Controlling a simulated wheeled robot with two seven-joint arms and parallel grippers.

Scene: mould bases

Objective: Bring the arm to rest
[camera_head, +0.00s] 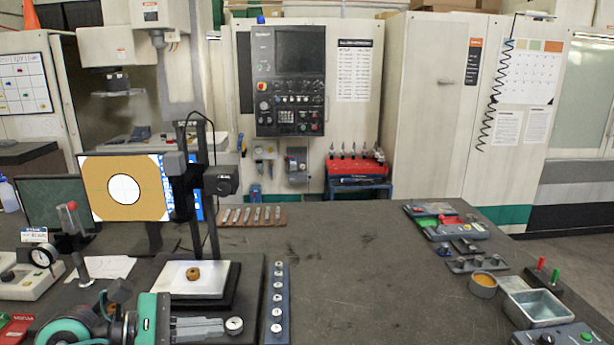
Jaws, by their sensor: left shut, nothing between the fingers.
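My left arm comes in low at the left, with teal and black links. My left gripper (222,328) points right, its grey fingers together and empty. It is low over the dark table (350,270), in front of the white plate (172,280) of the camera stand. A small brown round part (193,273) lies on that plate, apart from the fingers. A small round dial-like piece (234,325) shows just right of the fingertips. My right gripper is not in view.
A narrow rack of round pieces (278,300) stands just right of the gripper. A monitor (95,190) and a dial gauge (42,257) are at left. A metal tray (540,308) and a cup (483,285) are at right. The table's middle is clear.

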